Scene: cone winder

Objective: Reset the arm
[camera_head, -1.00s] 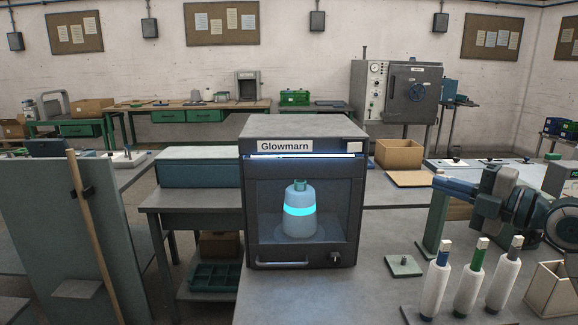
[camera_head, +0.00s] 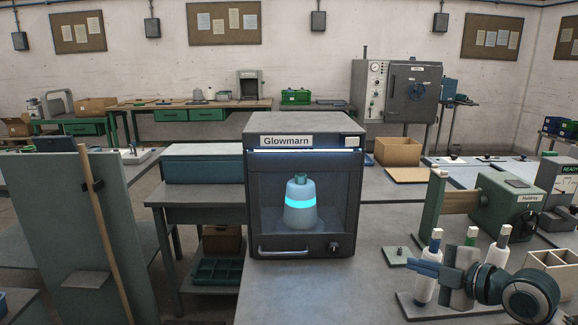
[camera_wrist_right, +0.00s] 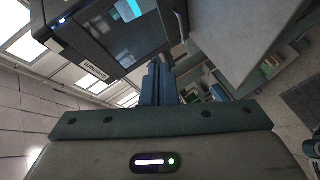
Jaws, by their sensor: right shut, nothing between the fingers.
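My right gripper (camera_head: 424,268) shows at the lower right of the head view, with its blue fingers together and empty, pointing left. It is over the right part of the bench, in front of the white bobbins, and hides part of them. I cannot tell whether it touches any. The blue fingers also show in the right wrist view (camera_wrist_right: 158,85), closed, with the dark cabinet beyond them. My left gripper is not in view.
The Glowmarn cabinet (camera_head: 304,190) stands at the middle, with a blue cone with a glowing band (camera_head: 300,203) inside. A green winder (camera_head: 508,207) and a READY panel (camera_head: 566,180) stand at right. The bench (camera_head: 345,285) is clear in front of the cabinet.

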